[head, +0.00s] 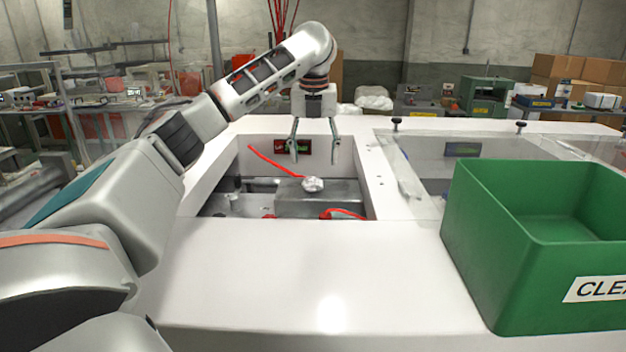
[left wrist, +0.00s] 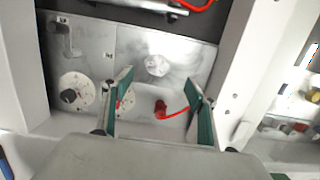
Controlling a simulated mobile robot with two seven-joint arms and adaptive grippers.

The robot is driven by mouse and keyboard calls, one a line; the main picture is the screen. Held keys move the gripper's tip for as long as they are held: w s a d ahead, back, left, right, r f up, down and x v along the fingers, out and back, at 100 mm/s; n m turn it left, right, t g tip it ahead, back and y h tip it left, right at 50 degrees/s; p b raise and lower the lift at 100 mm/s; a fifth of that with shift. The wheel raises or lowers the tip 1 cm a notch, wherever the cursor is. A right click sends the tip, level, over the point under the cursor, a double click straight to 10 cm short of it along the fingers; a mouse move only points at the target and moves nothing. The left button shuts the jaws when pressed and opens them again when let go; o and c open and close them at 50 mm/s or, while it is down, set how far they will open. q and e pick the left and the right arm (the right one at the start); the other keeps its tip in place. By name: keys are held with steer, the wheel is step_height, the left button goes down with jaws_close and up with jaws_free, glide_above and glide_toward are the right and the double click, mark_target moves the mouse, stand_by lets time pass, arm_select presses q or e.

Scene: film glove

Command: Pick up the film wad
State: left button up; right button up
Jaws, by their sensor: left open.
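The film wad (head: 313,184) is a small, crumpled, whitish clump lying on top of a grey metal block (head: 345,198) inside the open well of the white bench. In the left wrist view the wad (left wrist: 157,66) shows pale against the metal, between and beyond the fingertips. My left gripper (head: 315,154) points down over the well, open and empty, with its fingers above the wad and apart from it. Its green-padded fingers also show in the left wrist view (left wrist: 160,84). My right gripper is in neither view.
A red cable (head: 272,162) runs through the well near the wad. White bench walls (head: 352,160) enclose the well. A clear cover (head: 412,165) lies to the right. A green bin (head: 490,260) stands at the front right. The bench's front top is clear.

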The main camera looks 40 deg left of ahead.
mark_target(313, 177)
arm_select(q)
steer(key=shift+a+f, duration=0.15)
steer(key=shift+f, duration=1.4)
steer(key=f, duration=0.4)
steer(key=shift+w+a+f, duration=0.15)
steer(key=shift+w+a, duration=0.15)
steer(key=shift+a, duration=0.1)
steer(key=c, duration=0.9)
